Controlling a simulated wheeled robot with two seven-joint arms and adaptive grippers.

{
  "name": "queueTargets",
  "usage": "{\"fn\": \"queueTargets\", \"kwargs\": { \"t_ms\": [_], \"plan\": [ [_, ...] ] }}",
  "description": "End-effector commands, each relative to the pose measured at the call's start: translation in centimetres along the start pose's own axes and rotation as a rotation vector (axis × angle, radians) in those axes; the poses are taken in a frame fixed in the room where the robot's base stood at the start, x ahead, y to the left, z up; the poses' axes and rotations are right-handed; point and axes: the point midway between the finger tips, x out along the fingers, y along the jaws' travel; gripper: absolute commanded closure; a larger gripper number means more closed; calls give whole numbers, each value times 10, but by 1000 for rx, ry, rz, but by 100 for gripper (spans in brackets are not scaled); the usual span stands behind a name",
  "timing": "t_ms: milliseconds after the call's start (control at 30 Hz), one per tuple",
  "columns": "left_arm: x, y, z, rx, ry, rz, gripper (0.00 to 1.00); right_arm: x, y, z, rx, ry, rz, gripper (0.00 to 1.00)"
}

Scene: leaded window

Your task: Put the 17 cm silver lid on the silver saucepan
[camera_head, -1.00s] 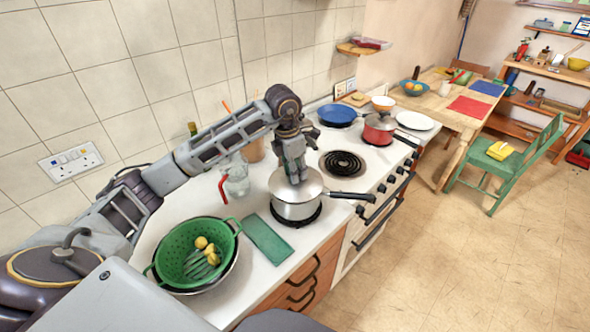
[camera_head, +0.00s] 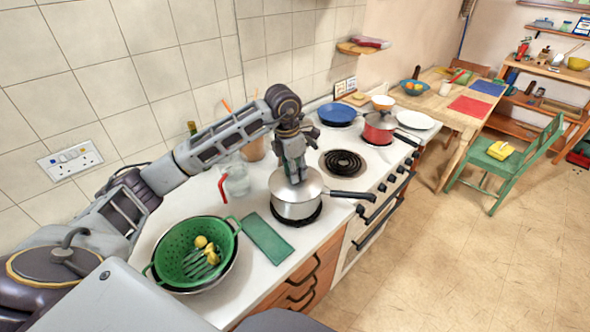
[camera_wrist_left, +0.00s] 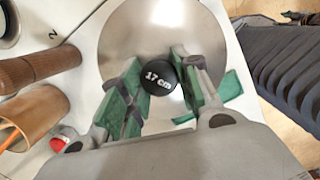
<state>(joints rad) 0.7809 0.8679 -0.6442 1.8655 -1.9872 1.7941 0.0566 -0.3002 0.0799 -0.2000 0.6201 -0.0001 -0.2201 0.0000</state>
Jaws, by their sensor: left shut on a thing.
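The silver lid (camera_head: 312,186) with a black knob lies over the top of the silver saucepan (camera_head: 297,209), roughly level and looking centred. The saucepan stands on a dark burner of the stove, its black handle pointing right. My left gripper (camera_head: 294,178) comes down from above and is shut on the lid's knob. In the left wrist view, the round lid (camera_wrist_left: 137,40) fills the middle, and the black knob (camera_wrist_left: 158,77) marked "17 cm" sits between the fingers. The lid hides the saucepan there, and I cannot tell exactly how its rim seats. My right gripper is not in view.
A green colander (camera_head: 178,262) with yellow items stands at the counter's front left, beside a green cloth (camera_head: 268,240). A red pot (camera_head: 379,128) and a blue pan (camera_head: 338,114) are further back on the stove.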

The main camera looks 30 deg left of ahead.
Motion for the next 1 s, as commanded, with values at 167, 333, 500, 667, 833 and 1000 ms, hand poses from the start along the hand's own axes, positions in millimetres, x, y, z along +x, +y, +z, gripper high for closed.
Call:
{"fn": "queueTargets", "kwargs": {
  "t_ms": [167,333,500,667,833,1000],
  "plan": [
    [2,0,0,0,-1,1,100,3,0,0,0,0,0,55],
    [3,0,0,0,-1,1,100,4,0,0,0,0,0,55],
    [3,0,0,0,-1,1,100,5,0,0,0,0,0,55],
    [3,0,0,0,-1,1,100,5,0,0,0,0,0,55],
    [3,0,0,0,-1,0,64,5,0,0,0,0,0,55],
    [3,0,0,0,-1,0,43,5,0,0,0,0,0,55]
  ]
}}
